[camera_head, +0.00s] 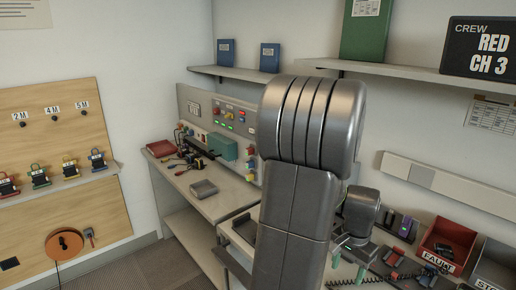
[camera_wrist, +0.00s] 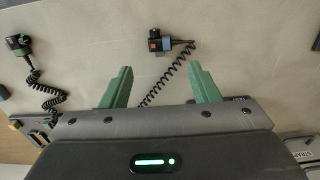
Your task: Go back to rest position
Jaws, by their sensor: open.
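My gripper (camera_wrist: 160,88) shows in the wrist view with its two green fingers spread wide and nothing between them. It is above a pale bench top (camera_wrist: 100,25). A dark handset with a red mark and a coiled cord (camera_wrist: 168,45) lies beyond the fingertips, its cord passing between the fingers in the picture. In the head view my arm fills the middle and hides part of the bench; my wrist (camera_head: 360,210) hangs low over the right bench.
A second coiled-cord handset (camera_wrist: 20,45) lies at the wrist view's left. In the head view, a red bin (camera_head: 429,259) and a grey bin (camera_head: 482,284) stand at right. Shelves (camera_head: 425,72) run above. A pegboard with small radios (camera_head: 97,160) is at left. Floor (camera_head: 140,272) is clear.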

